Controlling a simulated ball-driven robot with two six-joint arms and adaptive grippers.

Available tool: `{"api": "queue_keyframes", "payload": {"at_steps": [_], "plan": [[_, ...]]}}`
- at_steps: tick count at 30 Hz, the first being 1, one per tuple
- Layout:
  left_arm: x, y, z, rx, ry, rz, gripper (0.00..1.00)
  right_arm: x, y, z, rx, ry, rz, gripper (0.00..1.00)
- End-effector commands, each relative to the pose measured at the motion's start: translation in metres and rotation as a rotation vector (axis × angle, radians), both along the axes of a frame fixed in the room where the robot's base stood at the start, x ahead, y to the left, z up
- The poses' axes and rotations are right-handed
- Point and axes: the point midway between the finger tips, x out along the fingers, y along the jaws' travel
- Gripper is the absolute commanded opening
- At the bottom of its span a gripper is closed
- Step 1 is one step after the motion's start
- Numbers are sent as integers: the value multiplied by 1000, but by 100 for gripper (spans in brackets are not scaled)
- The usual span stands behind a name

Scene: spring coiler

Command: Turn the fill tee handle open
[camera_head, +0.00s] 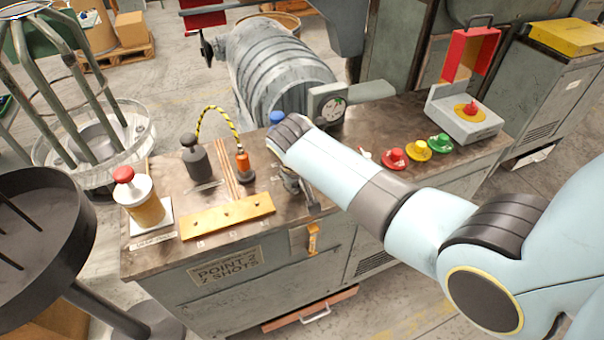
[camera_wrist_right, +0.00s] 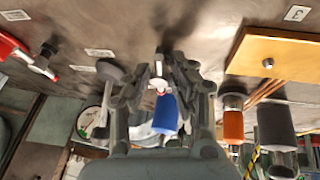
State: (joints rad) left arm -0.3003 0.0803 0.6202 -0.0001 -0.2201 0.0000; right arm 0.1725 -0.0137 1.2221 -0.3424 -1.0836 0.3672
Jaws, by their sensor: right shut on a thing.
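My right gripper (camera_head: 291,182) reaches down onto the bench top, near the middle of the bench in the head view. In the right wrist view its fingers (camera_wrist_right: 163,68) are closed around a small part with a white and red bit, which I take to be the fill tee handle (camera_wrist_right: 160,86). The fingers hide most of it, so its turn angle cannot be read. A blue cylinder (camera_wrist_right: 165,114) shows between the finger links, and a blue cap (camera_head: 277,117) shows just beyond my wrist in the head view. My left gripper is in neither view.
An orange fitting (camera_head: 243,163), a grey bottle (camera_head: 195,160) and a brass plate (camera_head: 228,215) are to the left. A gauge (camera_head: 332,109) is behind. Red (camera_head: 394,159), yellow (camera_head: 418,149) and green (camera_head: 440,143) buttons are right.

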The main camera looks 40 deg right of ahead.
Motion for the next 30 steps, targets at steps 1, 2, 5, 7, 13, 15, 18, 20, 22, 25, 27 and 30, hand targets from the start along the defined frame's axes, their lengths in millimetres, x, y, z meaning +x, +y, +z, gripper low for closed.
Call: {"api": "queue_keyframes", "payload": {"at_steps": [1,2,5,7,13,15,18,20,22,25,27,30], "plan": [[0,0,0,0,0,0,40,1,2,0,1,0,-43,0],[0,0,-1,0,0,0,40,2,2,0,0,0,-71,0],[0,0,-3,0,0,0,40,3,3,-1,0,0,-167,0],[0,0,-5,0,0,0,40,4,5,-1,0,-1,-234,0],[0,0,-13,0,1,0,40,6,6,-2,0,-1,-415,0],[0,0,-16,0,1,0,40,7,7,-2,0,-2,-472,0],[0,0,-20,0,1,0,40,8,8,-2,0,-1,-545,0],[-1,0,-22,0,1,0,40,9,8,-2,0,0,-582,0],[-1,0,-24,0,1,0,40,9,9,-2,0,-1,-623,0],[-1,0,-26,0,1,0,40,10,9,-2,0,-1,-670,0],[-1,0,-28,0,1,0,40,10,9,-1,1,-1,-694,0],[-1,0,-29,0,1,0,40,11,9,-1,1,0,-719,0]]}}
